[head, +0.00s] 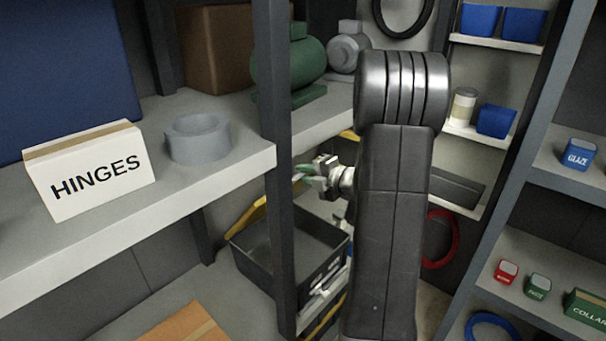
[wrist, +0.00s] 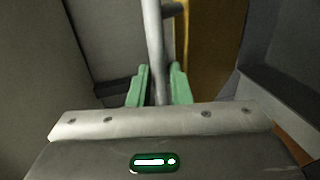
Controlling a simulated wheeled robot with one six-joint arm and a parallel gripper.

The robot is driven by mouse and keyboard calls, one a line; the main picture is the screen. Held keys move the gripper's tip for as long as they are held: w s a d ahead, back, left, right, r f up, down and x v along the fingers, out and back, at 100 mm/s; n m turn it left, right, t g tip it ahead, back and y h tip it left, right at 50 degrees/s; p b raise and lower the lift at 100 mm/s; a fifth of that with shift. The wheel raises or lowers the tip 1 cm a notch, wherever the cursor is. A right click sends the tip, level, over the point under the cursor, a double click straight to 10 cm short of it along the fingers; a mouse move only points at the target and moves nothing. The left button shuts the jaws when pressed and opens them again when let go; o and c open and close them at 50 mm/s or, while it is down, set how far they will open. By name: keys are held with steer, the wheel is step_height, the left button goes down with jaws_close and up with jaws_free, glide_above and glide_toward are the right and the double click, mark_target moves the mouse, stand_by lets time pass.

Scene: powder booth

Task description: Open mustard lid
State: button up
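A mustard panel, which looks like the lid (wrist: 212,45), stands right of centre in the wrist view. A grey round bar (wrist: 154,45) with a short side stub runs in front of it. My gripper (wrist: 160,85) has green fingers on either side of the bar, with narrow gaps visible; firm contact is not shown. In the head view my gripper (head: 303,173) is beside the dark post, left of my arm. A mustard strip (head: 246,216) shows behind the dark open tray; whether it is the same lid I cannot tell. My arm and the post hide much there.
The dark tray (head: 272,262) lies below my gripper. The dark post (head: 278,130) stands close by. The left shelf holds a HINGES box (head: 90,172), a grey ring (head: 198,138) and a green motor (head: 290,65). Shelves with small containers stand at the right, near a red hoop (head: 441,240).

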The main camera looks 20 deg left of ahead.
steer(key=shift+w+a+f, duration=0.1)
steer(key=shift+w+a, duration=0.05)
steer(key=shift+a, duration=0.3)
jaws_close()
